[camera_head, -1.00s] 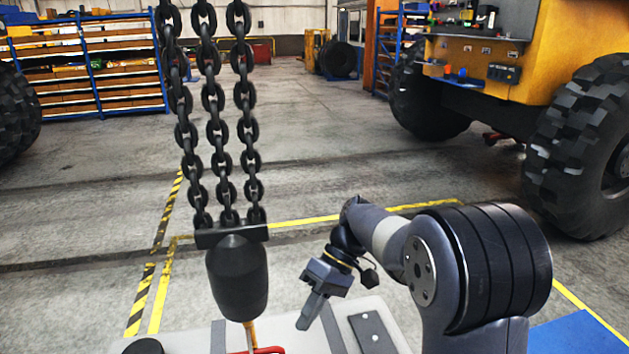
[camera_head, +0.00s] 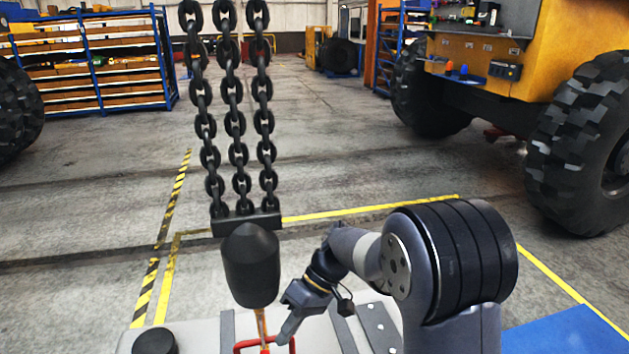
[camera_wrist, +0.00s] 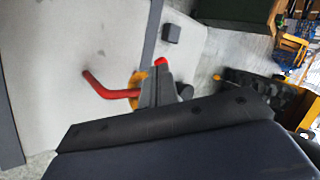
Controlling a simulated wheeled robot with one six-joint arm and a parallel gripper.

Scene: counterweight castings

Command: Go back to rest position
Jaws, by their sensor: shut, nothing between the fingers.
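My gripper (camera_head: 287,335) is in the lower middle of the head view, fingers pointing down and left. It is shut and holds nothing. Its closed fingers (camera_wrist: 158,85) also show in the wrist view, close to a red handle (camera_wrist: 108,90) with a yellow part (camera_wrist: 137,82). I cannot tell whether they touch it. The red handle (camera_head: 243,345) shows at the bottom edge of the head view. A black, rounded weight (camera_head: 251,270) hangs above it, left of my gripper, with a thin orange-yellow piece (camera_head: 261,323) under it.
Three heavy chains (camera_head: 236,125) end at a black bar (camera_head: 246,224) over the weight. Below is a pale grey surface (camera_head: 190,340) with a black round knob (camera_head: 155,341). Large tyres (camera_head: 585,145) stand at the right. The floor beyond is open.

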